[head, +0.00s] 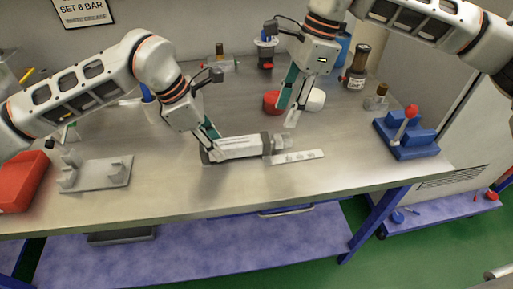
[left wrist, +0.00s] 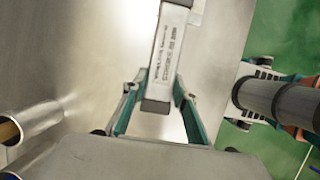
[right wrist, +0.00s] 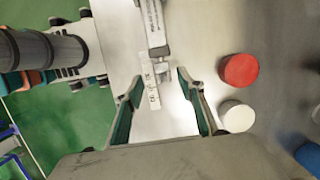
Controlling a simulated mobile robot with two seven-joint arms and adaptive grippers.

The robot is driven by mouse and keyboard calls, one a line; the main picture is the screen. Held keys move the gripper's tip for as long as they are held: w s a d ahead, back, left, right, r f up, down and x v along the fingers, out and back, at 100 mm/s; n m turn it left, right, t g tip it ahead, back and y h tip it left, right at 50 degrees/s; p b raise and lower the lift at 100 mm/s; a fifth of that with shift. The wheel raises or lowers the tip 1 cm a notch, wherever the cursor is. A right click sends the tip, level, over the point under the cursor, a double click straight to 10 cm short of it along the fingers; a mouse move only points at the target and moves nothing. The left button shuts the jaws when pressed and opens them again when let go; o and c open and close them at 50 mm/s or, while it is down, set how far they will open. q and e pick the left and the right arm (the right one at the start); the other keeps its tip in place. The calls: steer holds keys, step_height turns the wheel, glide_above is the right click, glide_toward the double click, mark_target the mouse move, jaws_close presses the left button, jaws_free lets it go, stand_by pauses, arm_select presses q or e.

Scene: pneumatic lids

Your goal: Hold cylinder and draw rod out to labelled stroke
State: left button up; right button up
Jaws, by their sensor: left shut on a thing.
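The pneumatic cylinder (head: 240,147) lies on the bench, a pale body with dark end caps and printed text on its side in the left wrist view (left wrist: 170,45). My left gripper (head: 212,145) is shut on its left end; its fingers flank the body in the left wrist view (left wrist: 156,92). The rod end (head: 281,144) sticks out at the right, close to the cap. A white marked scale strip (head: 297,157) lies beside the rod end. My right gripper (head: 285,114) is open and empty above the rod end; the right wrist view shows the rod end (right wrist: 158,52) beyond its fingers.
A red cap (head: 271,101) and a white round piece (head: 316,99) stand behind the right gripper. A grey fixture (head: 95,175) and a red bin (head: 22,180) are at left. A blue block stand (head: 405,138) with a red-knobbed lever is at right. The front bench strip is clear.

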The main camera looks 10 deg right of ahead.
mark_target(278, 137)
steer(key=shift+a+f+h, duration=0.3)
steer(key=shift+f+h, duration=0.2)
steer(key=shift+f, duration=1)
steer(key=shift+a+f+h, duration=0.3)
steer(key=shift+f+h, duration=0.2)
steer(key=shift+f, duration=0.95)
steer(key=shift+a+f+h, duration=0.3)
steer(key=shift+f+h, duration=0.2)
steer(key=shift+f, duration=1)
jaws_close()
